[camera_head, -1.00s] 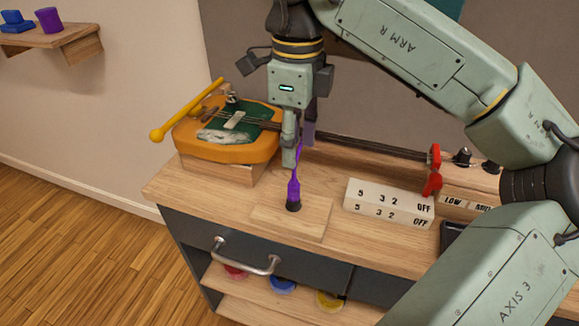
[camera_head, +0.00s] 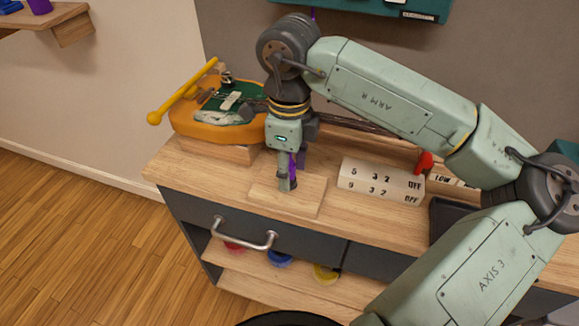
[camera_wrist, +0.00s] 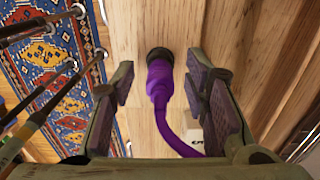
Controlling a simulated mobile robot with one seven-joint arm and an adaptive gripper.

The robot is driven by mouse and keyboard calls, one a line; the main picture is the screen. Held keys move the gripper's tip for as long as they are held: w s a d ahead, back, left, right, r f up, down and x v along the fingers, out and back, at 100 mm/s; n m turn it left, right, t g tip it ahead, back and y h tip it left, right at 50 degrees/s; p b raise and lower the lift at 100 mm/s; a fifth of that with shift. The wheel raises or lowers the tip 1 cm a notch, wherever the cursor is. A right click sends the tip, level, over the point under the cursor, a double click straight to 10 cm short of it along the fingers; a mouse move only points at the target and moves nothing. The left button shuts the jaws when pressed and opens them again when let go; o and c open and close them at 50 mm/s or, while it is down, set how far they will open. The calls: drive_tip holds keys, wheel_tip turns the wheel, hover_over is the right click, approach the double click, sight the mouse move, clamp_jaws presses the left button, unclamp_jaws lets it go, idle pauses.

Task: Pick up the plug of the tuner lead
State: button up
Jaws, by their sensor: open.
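The purple plug of the tuner lead (camera_wrist: 160,75) stands on a pale wooden block (camera_head: 263,201), with its black end (camera_wrist: 159,54) toward the wood. Its purple lead curves down and right in the wrist view. My gripper (camera_wrist: 162,85) is open, with one finger on each side of the plug and gaps on both sides. In the head view, my gripper (camera_head: 288,186) is low over the block and hides most of the plug; only a bit of purple shows beside it.
An orange and green stringed instrument (camera_head: 205,130) with a yellow bar lies on a block to the left. A white labelled block (camera_head: 380,182) stands to the right. A drawer handle (camera_head: 243,238) sticks out in front. A patterned cloth (camera_wrist: 50,70) shows in the wrist view.

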drive_tip(key=shift+c, duration=0.3)
clamp_jaws()
idle(0.5)
drive_tip(key=shift+r+b, duration=0.3)
drive_tip(key=shift+r, duration=0.2)
wheel_tip(320, 180, up, 2)
drive_tip(key=shift+r+b, duration=0.1)
drive_tip(key=shift+b, duration=0.35)
drive_tip(key=s+a+r+b, duration=0.1)
drive_tip(key=s+r, duration=0.1)
drive_tip(key=s, duration=0.6)
drive_tip(key=s+a+r, duration=0.2)
drive_tip(key=s, duration=0.5)
drive_tip(key=shift+s+a+r+b, duration=0.15)
drive_tip(key=shift+s+r+b, duration=0.2)
drive_tip(key=shift+r+b, duration=0.05)
